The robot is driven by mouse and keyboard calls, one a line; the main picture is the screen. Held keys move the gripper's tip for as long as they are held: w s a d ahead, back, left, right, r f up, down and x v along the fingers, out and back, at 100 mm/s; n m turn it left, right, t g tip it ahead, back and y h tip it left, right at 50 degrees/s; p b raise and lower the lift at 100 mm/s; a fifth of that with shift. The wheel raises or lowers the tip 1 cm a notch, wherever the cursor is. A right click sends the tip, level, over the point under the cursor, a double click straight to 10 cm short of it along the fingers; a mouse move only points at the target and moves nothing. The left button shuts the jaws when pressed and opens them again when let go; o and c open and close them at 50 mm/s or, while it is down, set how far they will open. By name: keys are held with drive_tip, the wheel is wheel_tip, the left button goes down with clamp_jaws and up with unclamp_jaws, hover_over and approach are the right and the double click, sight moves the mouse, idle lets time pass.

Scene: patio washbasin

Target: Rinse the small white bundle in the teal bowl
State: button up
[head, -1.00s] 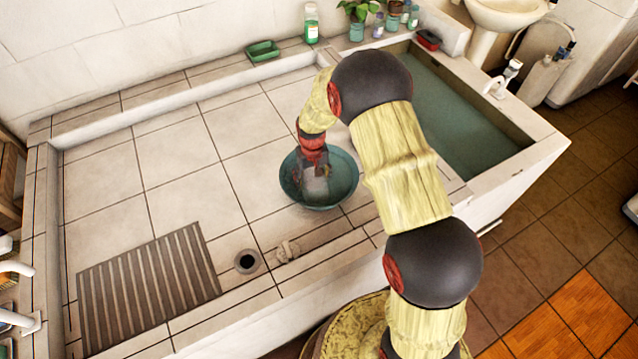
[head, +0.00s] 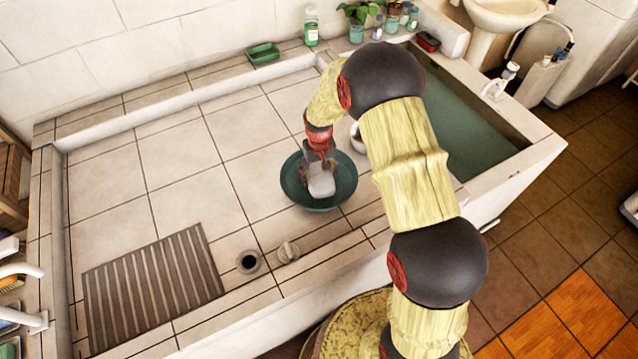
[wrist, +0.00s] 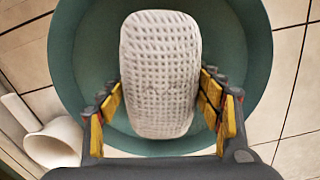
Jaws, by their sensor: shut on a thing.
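The small white bundle (head: 321,183) is an oblong with a waffle-like weave, seen closely in the wrist view (wrist: 160,75). My gripper (head: 318,167) is shut on it, with yellow-padded fingers on both sides in the wrist view (wrist: 162,105). The gripper points down over the teal bowl (head: 293,190). The bundle is over the bowl's inside. The round bowl's rim also shows around the bundle in the wrist view (wrist: 257,60). I cannot tell how much water the bowl holds, or whether the bundle touches it.
A white cup-like vessel (head: 357,138) stands just behind the bowl, partly hidden by my arm. A drain hole (head: 248,262), a small pale knob (head: 288,251) and a ribbed panel (head: 150,285) lie nearer. A water-filled trough (head: 455,120) is at right. The tiles left of the bowl are clear.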

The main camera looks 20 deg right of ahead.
drive_tip(key=shift+r+p, duration=2.45)
drive_tip(key=shift+r, duration=1.8)
